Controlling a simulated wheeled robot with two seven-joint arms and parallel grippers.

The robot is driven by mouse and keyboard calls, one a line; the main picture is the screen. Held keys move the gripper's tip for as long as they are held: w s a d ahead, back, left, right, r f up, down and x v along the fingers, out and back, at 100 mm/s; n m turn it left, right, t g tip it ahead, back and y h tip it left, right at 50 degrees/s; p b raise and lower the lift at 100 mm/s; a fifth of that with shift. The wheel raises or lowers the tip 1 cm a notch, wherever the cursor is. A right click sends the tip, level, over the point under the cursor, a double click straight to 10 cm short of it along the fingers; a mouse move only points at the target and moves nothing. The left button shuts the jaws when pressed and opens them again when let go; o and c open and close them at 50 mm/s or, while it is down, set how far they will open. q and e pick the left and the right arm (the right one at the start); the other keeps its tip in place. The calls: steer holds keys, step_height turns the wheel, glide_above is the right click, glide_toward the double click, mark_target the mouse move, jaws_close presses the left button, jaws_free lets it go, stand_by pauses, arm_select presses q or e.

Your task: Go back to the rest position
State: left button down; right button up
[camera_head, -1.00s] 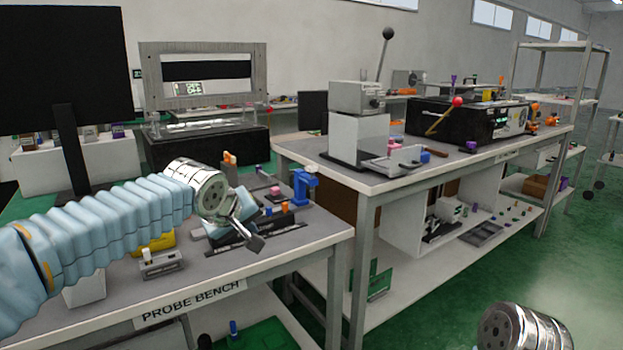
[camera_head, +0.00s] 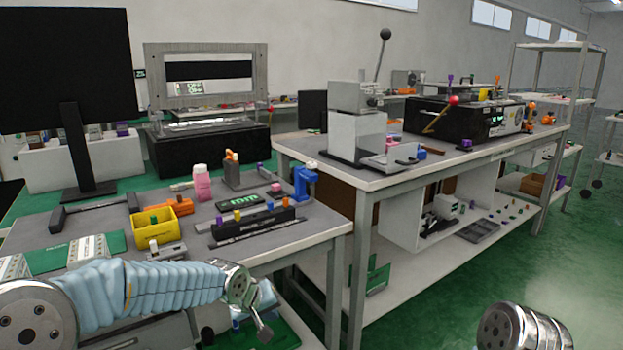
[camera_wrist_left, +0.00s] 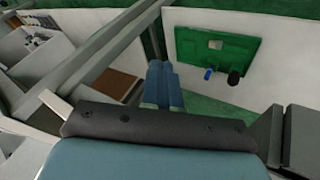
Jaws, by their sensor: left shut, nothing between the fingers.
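My left arm comes in low from the left in the head view. Its gripper (camera_head: 262,322) is shut and empty. It hangs in front of the near bench's front edge, below the bench top and apart from the things on it. Of my right arm only a metal wrist part shows at the bottom right of the head view; its gripper is out of the picture. The left wrist view looks down on a green board (camera_wrist_left: 217,48) with a blue and a black peg on it.
The near bench (camera_head: 310,235) carries a yellow bin (camera_head: 154,232), a pink bottle (camera_head: 202,185), a blue clamp (camera_head: 304,184) and a dark rack (camera_head: 252,226). A second bench (camera_head: 385,183) with a lever fixture (camera_head: 357,130) stands at the right. Green floor (camera_head: 540,260) is open at the right.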

arm_select(q)
steer(key=s+f+g, duration=0.1)
steer(key=s+f, duration=0.2)
steer(key=f, duration=0.3)
steer(key=s+f+m+g, duration=0.1)
steer(key=s+f, duration=0.2)
steer(key=f, duration=0.3)
steer(key=s+f+g, duration=0.1)
steer(key=s+f, duration=0.2)
steer(key=f, duration=0.4)
steer(key=s+f+g, duration=0.1)
steer(key=s+f, duration=0.5)
steer(key=s, duration=0.3)
steer(key=s+a+f+g, duration=0.1)
steer(key=s+f, duration=0.5)
steer(key=s, duration=0.4)
steer(key=shift+s+f+m+h, duration=0.25)
steer(key=shift+f+m+h, duration=0.05)
steer(key=shift+f+m, duration=0.1)
steer(key=shift+a, duration=0.1)
